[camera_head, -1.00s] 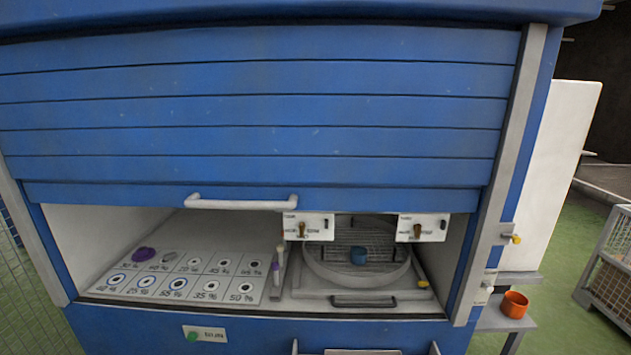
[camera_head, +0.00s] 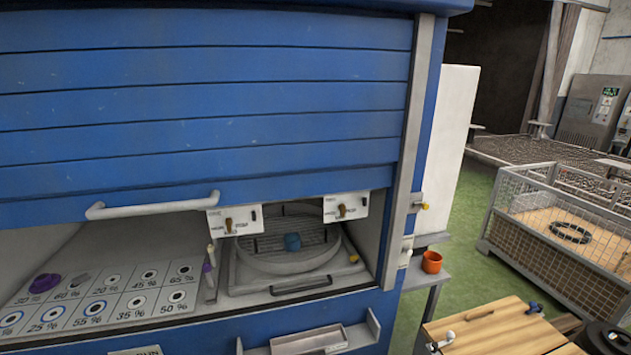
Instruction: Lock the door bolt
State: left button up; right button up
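The blue roller-shutter door (camera_head: 200,110) of the cabinet is partly raised, with its white handle (camera_head: 152,205) along the lower edge. A second small fitting with a pale knob (camera_head: 405,252) is lower on the same frame. These are too small to tell whether either bolt is slid in or out. Neither of my grippers is clearly in view.
An orange cup (camera_head: 431,262) stands on a side shelf. A wooden-topped table (camera_head: 500,338) and mesh crate (camera_head: 560,222) are at right. Green floor (camera_head: 465,215) lies between.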

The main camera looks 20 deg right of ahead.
aim_at(425, 206)
jog(key=z, duration=1.25)
